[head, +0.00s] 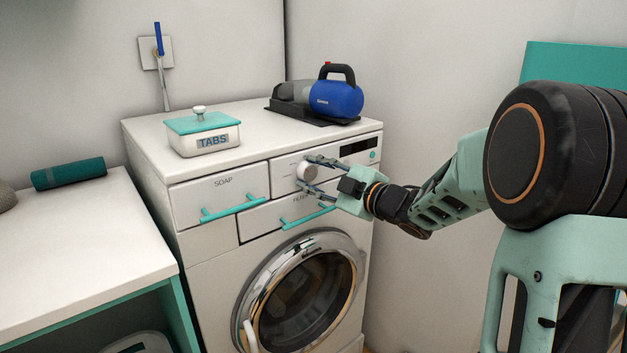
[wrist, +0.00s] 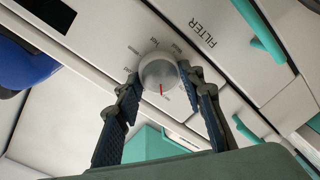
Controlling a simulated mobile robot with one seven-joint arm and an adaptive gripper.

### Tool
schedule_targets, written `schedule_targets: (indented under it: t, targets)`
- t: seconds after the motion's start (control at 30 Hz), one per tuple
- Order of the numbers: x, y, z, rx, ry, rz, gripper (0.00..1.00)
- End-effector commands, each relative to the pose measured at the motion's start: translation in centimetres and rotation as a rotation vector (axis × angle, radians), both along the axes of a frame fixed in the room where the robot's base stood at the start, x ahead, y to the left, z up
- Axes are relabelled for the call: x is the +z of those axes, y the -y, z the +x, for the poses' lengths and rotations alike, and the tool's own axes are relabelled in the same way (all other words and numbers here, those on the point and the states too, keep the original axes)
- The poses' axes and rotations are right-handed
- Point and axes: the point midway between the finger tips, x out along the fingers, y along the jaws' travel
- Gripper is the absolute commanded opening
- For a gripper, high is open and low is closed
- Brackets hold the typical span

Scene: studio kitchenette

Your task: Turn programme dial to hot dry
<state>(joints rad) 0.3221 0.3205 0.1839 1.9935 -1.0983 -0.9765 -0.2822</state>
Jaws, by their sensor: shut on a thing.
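The programme dial (head: 303,171) is a round pale knob on the washer's front panel, right of the soap drawer. In the wrist view the dial (wrist: 158,70) has a red pointer mark, which points toward the bottom of that picture. Small labels ring the dial, but they are too small to read surely, so I cannot tell which setting is marked. My gripper (head: 307,173) is at the dial, one finger above and one below it. In the wrist view my gripper (wrist: 160,75) has a fingertip on each side of the dial, shut on it.
The washer (head: 210,273) has a soap drawer with a teal handle (head: 234,208), a filter flap with a teal handle (head: 307,217) below the dial, and a round door (head: 305,300). A TABS box (head: 204,138) and a blue handheld vacuum (head: 337,98) stand on top.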

Motion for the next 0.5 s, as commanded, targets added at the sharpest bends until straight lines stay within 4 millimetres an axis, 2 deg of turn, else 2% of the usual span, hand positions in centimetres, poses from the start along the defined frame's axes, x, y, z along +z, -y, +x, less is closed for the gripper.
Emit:
schedule_targets:
  t: [0.47,0.5]
  targets:
    - [-0.04,0.04,-0.01,-0.001,0.007,-0.012,0.12]
    - [-0.04,0.04,-0.01,-0.001,0.006,-0.012,0.40]
